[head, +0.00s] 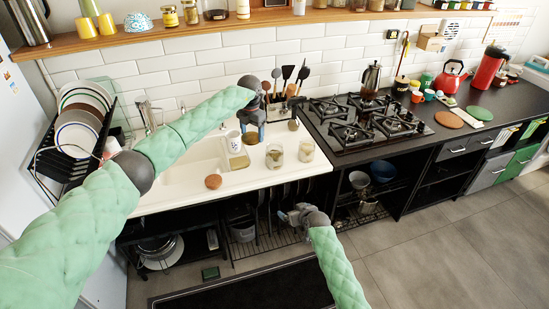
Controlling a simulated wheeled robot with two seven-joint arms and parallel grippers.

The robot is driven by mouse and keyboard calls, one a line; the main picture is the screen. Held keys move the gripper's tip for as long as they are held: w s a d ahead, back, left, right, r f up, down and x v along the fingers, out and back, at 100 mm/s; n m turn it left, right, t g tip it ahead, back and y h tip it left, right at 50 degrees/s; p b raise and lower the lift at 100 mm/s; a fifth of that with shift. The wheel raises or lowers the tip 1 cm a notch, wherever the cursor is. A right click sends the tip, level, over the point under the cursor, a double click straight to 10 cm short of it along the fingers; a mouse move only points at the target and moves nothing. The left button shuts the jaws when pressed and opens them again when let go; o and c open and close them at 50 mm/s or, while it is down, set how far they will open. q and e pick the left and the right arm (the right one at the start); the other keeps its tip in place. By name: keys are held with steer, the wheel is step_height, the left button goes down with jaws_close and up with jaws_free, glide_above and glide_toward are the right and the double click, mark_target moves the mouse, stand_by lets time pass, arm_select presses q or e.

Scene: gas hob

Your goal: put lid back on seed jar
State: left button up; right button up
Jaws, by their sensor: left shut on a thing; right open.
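My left gripper (252,125) points down over the white counter and is shut on a small round brown lid (251,138) at its fingertips. Two glass jars stand on the counter to the right of and nearer than that gripper: one jar (274,156) with dark contents and another jar (306,151) with paler contents. I cannot tell which holds seeds. Another round brown lid (213,181) lies at the counter's front left, and one more brown disc (293,125) is behind the jars. My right gripper (286,214) is open and empty, in front of the counter and below its top.
A white mug (233,144) and a container with a yellowish top (239,161) stand left of the jars. The sink (185,160) and dish rack (75,150) are at left. The gas hob (365,122) is at right. A utensil holder stands behind.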

steer(key=n+t+y, duration=0.1)
steer(key=t+y, duration=0.1)
glide_toward(275, 158)
steer(key=w+f, duration=0.2)
arm_select(q)
steer(key=w+d+r+m, duration=0.2)
steer(key=d+m, duration=0.2)
steer(key=d, duration=0.5)
steer(key=shift+d+r+p, duration=0.25)
steer(key=shift+p, duration=0.1)
arm_select(e)
steer(key=shift+d+h, duration=0.2)
steer(key=shift+h, duration=0.1)
steer(key=shift+w, duration=0.15)
steer(key=x, duration=1.1)
steer(key=shift+w+a+f, duration=0.2)
steer(key=shift+w+a, duration=0.05)
steer(key=shift+c, duration=0.3)
steer(key=c, duration=1.4)
arm_select(q)
steer(key=shift+s+f, duration=0.1)
steer(key=shift+f, duration=2.4)
